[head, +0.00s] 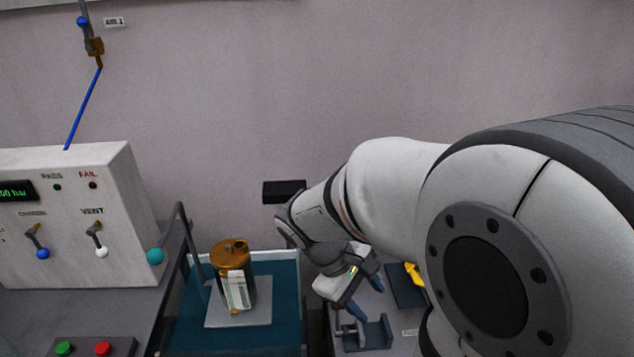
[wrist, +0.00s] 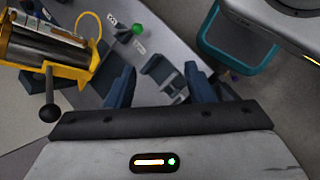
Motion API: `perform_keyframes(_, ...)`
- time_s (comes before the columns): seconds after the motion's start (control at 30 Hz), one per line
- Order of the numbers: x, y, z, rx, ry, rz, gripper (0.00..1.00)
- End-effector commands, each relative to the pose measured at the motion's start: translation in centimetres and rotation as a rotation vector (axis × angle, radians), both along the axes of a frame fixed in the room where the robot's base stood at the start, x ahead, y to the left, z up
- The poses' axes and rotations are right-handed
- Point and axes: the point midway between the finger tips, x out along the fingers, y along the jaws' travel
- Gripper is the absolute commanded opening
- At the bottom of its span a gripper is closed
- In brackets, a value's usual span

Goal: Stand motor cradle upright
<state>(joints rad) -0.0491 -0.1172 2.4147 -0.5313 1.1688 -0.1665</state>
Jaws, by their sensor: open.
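A yellow frame around a shiny metal cylinder (wrist: 45,48), which looks like the motor cradle, is at the upper left of the wrist view. Its cylinder lies sideways in the picture, with a dark knob on a rod below it. A yellow part (head: 413,272), probably the same thing, shows right of my gripper in the head view; the arm may hide the rest. My gripper (head: 366,297) is open with nothing held. In the wrist view its blue fingers (wrist: 159,84) stand apart, to the right of the yellow frame and not touching it.
A grey U-shaped bracket (head: 378,336) stands on the bench, below my fingers. It shows between them in the wrist view (wrist: 161,72). A brass-topped cylinder (head: 232,255) stands on a plate in the teal tray (head: 283,270). A control panel (head: 70,215) is at left.

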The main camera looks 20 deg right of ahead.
Motion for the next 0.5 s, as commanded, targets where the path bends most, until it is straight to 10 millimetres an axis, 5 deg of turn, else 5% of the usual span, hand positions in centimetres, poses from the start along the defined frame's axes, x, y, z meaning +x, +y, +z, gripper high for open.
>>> perform_keyframes(0.23,5.1,-5.1,0.2,-0.405,0.477,0.379,0.48)
perform_keyframes(0.5,12.1,-6.0,0.0,-0.742,0.796,0.669,0.48)
